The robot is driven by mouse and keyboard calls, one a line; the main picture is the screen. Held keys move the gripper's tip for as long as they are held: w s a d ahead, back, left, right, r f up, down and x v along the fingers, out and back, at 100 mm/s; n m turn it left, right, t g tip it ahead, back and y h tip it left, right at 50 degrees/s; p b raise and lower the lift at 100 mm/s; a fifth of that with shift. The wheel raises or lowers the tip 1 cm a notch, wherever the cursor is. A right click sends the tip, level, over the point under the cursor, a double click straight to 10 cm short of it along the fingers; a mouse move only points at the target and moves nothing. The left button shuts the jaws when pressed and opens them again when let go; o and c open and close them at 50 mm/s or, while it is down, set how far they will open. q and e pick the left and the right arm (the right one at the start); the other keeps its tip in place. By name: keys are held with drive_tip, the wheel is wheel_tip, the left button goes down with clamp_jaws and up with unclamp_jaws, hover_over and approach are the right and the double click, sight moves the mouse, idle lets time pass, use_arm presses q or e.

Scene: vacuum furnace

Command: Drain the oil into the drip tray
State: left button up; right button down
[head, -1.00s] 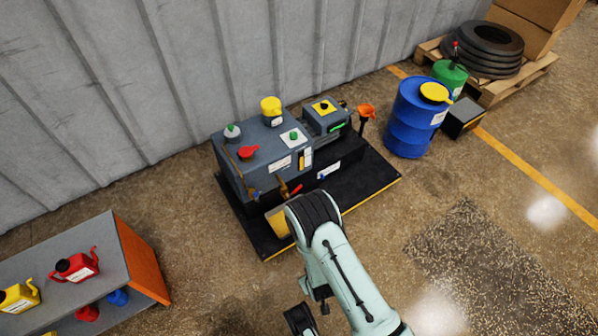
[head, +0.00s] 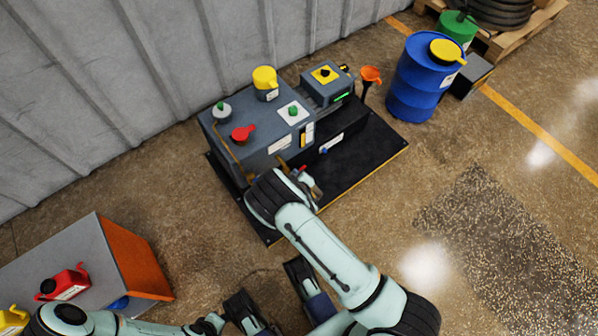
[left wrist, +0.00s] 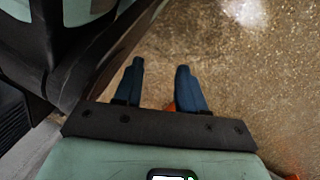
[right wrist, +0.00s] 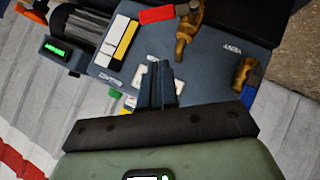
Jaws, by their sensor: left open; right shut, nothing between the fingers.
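The grey oil-filled pump unit (head: 262,150) stands on a black base against the wall. In the right wrist view a brass valve (right wrist: 187,36) with a red lever (right wrist: 162,13) sticks out of its face. The red lever also shows in the head view (head: 302,168). My right gripper (right wrist: 158,66) is shut and empty in front of that face, its tips short of the valve in the picture. My right arm covers the spot in front of the valve, so the drip tray is hidden. My left gripper (left wrist: 160,64) is open and empty above the floor.
A second brass valve (right wrist: 243,72) sits beside the VENT lettering. A bench (head: 95,245) with a red can (head: 63,283) is at the lower left.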

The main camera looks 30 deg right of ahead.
use_arm(q)
drive_tip(key=s+f+g+b, duration=0.2)
drive_tip(key=s+f, duration=0.1)
drive_tip(key=s, duration=0.3)
drive_tip(key=shift+a+f+b, duration=0.2)
drive_tip(key=shift+a+b, duration=0.15)
drive_tip(key=shift+a, duration=0.05)
use_arm(e)
drive_tip(key=w+d+f, duration=0.3)
drive_tip(key=f, duration=0.2)
drive_tip(key=shift+d+f, duration=0.25)
drive_tip(key=shift+f, duration=0.1)
